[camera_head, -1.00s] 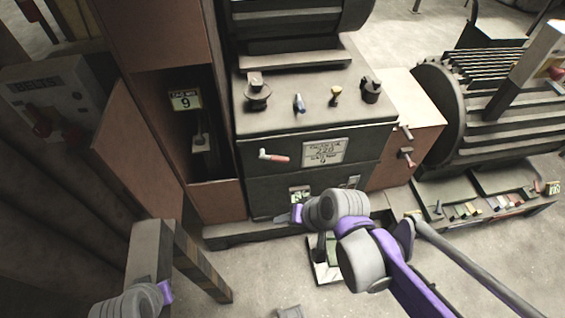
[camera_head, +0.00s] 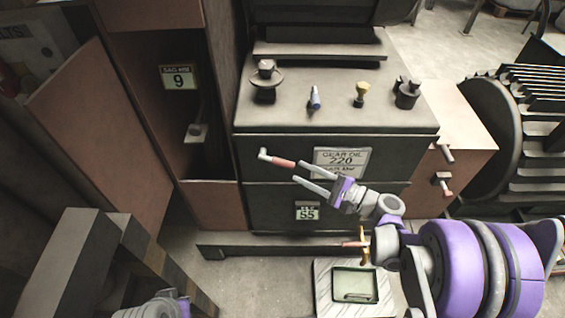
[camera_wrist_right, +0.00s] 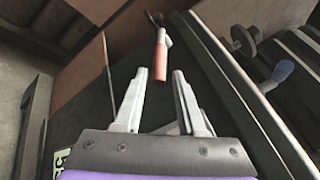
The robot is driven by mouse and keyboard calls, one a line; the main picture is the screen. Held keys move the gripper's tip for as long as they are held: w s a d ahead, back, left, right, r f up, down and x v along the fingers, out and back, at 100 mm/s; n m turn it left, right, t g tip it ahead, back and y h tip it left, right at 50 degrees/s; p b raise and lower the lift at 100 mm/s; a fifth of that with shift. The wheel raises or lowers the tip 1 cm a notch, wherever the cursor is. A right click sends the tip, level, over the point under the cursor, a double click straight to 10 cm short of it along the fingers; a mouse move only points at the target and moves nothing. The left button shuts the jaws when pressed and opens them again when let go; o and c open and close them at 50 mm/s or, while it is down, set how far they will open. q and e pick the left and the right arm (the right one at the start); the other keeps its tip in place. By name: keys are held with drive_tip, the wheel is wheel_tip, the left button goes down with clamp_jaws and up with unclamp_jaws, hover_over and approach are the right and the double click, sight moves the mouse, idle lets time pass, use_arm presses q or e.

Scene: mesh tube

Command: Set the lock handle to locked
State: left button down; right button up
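The lock handle (camera_head: 283,162), a grey crank with a red grip, sits on the dark front panel of the machine and points right, slightly down. In the right wrist view it (camera_wrist_right: 159,62) hangs just beyond the gap between the fingertips. My right gripper (camera_head: 298,172) is open in front of that panel, its fingers close to the red grip; the right wrist view shows the same spread fingers (camera_wrist_right: 160,76) with nothing between them. Of my left gripper (camera_head: 178,304) only a bit of the body shows at the bottom left edge; its fingers are hidden.
A "GEAR OIL 220" plate (camera_head: 341,162) is right of the handle. Knobs, including a blue one (camera_head: 315,98), stand on the top. A brown box (camera_head: 455,150) with levers is at right. A brown door (camera_head: 105,140) stands open at left.

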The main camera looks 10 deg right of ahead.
sight(287, 165)
drive_tip(key=x, duration=0.8)
drive_tip(key=shift+d+b, duration=0.1)
drive_tip(key=shift+b, duration=0.25)
drive_tip(key=shift+c, duration=0.2)
clamp_jaws()
idle(0.8)
